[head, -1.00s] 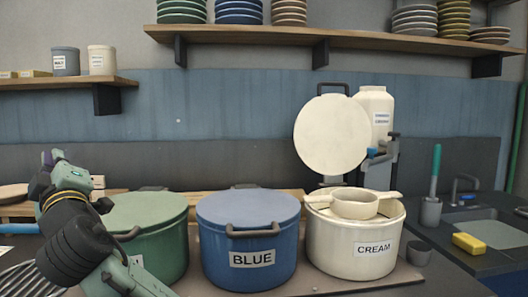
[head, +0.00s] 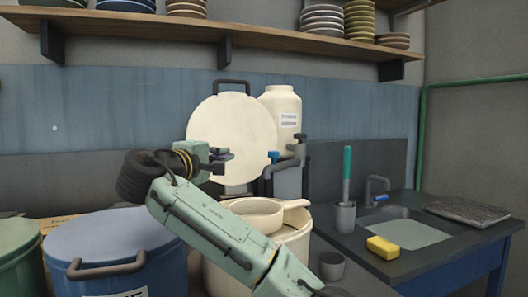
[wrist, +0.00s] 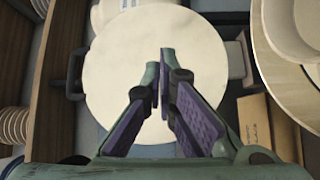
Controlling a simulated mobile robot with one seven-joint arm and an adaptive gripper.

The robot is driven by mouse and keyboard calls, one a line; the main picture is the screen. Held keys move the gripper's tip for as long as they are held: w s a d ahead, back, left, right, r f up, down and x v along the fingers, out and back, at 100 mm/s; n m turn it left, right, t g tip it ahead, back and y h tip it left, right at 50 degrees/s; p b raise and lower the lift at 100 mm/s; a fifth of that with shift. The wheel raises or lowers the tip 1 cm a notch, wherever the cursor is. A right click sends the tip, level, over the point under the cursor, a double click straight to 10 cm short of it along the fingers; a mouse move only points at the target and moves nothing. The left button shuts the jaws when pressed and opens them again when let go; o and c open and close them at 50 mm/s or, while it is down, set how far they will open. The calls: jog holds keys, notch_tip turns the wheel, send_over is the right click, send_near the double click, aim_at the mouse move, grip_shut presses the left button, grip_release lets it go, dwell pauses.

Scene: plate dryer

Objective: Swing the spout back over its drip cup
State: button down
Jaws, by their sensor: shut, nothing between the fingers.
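The grey spout (head: 288,163) with a blue tip or knob (head: 273,157) juts to the left from a grey stand in front of the cream bottle (head: 283,112). A small dark grey cup (head: 332,264), likely the drip cup, stands on the counter to the lower right, apart from the spout's end. My gripper (head: 228,154) is shut and empty, left of the spout and in front of the round cream lid (head: 232,115). In the wrist view my closed fingers (wrist: 166,62) show against the lid (wrist: 110,80). I cannot make out the spout there.
At right are a green-handled brush in a holder (head: 345,217), a yellow sponge (head: 382,248) and the sink (head: 410,236). A plate shelf (head: 230,40) runs above.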

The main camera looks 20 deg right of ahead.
jog(key=shift+d+r, duration=0.1)
jog(key=shift+d, duration=0.65)
jog(key=w+d+p, duration=0.3)
jog(key=d+p, duration=0.1)
jog(key=d, duration=0.4)
jog(key=shift+w+d, duration=0.2)
jog(key=shift+d, duration=0.2)
jog(key=shift+s, duration=0.15)
